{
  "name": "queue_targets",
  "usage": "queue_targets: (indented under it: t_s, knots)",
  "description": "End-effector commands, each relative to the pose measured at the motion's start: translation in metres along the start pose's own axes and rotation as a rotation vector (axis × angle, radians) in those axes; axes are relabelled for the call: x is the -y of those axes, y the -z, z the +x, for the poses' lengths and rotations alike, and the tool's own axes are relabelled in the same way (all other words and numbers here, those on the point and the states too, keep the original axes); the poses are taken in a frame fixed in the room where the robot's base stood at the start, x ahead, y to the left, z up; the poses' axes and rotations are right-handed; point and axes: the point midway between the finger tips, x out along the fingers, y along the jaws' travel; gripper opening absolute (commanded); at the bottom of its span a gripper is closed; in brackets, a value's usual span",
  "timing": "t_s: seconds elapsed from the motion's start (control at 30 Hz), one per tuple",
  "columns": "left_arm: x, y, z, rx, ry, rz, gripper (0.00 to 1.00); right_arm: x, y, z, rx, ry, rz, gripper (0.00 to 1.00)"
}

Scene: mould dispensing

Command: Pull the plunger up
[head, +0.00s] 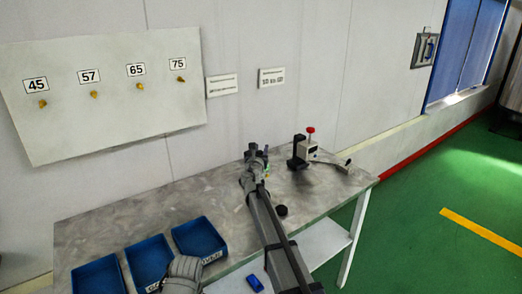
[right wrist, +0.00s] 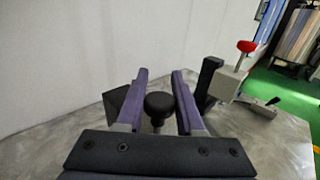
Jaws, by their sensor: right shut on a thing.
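The plunger (right wrist: 159,104) shows in the right wrist view as a round black knob on a thin stem. It stands between the two purple fingers of my right gripper (right wrist: 159,100), which is shut on it. In the head view my right gripper (head: 257,155) is over the back part of the table, and the plunger is too small and covered to make out. What the stem goes down into is hidden by the gripper. My left gripper is not in view; only part of my left arm shows at the bottom edge.
A device with a red knob (head: 310,130) stands on the table (head: 125,222) right of my right gripper. A black round piece (head: 281,210) lies right of my arm. Several blue bins (head: 200,238) line the front left. A numbered board (head: 110,115) hangs on the wall.

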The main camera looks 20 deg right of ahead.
Motion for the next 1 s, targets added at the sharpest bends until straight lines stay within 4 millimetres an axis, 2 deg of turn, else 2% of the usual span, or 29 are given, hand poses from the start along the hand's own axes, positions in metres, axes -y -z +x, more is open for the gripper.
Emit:
queue_targets:
  t_s: [0.33, 0.63, 0.97, 1.0]
  knots:
    - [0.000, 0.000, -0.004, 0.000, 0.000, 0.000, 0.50, 0.000, -0.004, 0.000, 0.000, 0.000, 0.000, 0.00]
    - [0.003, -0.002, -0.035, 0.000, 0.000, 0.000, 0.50, 0.000, -0.035, 0.000, 0.000, 0.000, 0.000, 0.00]
    - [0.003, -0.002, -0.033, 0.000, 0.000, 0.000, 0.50, 0.000, -0.034, 0.000, 0.000, 0.000, -0.001, 0.00]
    - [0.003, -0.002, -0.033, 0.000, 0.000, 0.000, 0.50, 0.000, -0.034, 0.000, 0.000, 0.000, -0.001, 0.41]
